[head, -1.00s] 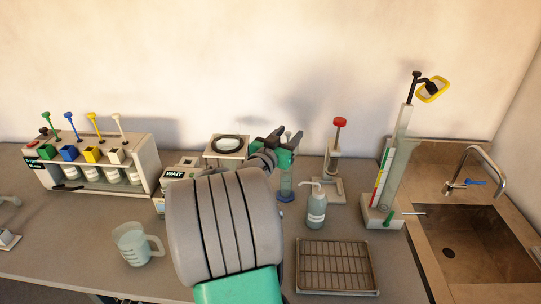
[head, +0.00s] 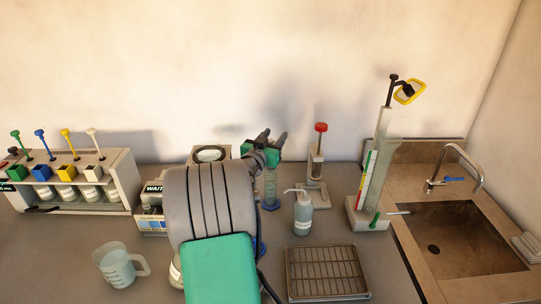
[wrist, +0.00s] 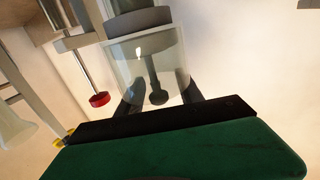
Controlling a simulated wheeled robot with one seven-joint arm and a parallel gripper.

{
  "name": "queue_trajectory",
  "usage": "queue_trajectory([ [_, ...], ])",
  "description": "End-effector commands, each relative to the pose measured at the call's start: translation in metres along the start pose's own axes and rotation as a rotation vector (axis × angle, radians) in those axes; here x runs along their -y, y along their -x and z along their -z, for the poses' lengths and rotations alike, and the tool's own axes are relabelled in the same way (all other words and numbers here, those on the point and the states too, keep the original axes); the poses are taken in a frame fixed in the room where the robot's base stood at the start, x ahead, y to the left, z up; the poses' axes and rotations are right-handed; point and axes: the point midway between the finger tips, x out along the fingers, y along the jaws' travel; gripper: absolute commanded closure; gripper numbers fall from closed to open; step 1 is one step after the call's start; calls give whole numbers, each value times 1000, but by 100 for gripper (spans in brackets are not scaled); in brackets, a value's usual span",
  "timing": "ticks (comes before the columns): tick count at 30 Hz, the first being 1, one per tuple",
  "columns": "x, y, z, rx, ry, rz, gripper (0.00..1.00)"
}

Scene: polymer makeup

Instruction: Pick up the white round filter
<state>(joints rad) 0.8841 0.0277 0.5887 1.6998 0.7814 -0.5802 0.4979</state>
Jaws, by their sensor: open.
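My gripper (head: 272,138) is raised in front of the back wall, above a clear cylinder with a blue base (head: 270,190). I cannot pick out the white round filter for certain. A pale disc in a dark ring (head: 210,155) lies on a white stand left of my gripper, partly hidden by my arm.
A red-knobbed stand (head: 320,128) and a wash bottle (head: 302,215) are right of my gripper. A tall column (head: 376,165) stands beside the sink (head: 465,230). A wire rack (head: 327,272), a beaker (head: 116,265) and a bottle dispenser rack (head: 125,175) share the bench.

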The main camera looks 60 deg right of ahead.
Motion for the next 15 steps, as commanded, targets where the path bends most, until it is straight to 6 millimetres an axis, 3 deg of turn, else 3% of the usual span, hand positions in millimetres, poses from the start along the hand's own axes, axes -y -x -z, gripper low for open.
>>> queue_trajectory([
  [15, -1, 0, 0, 0, 0, -2, 95],
])
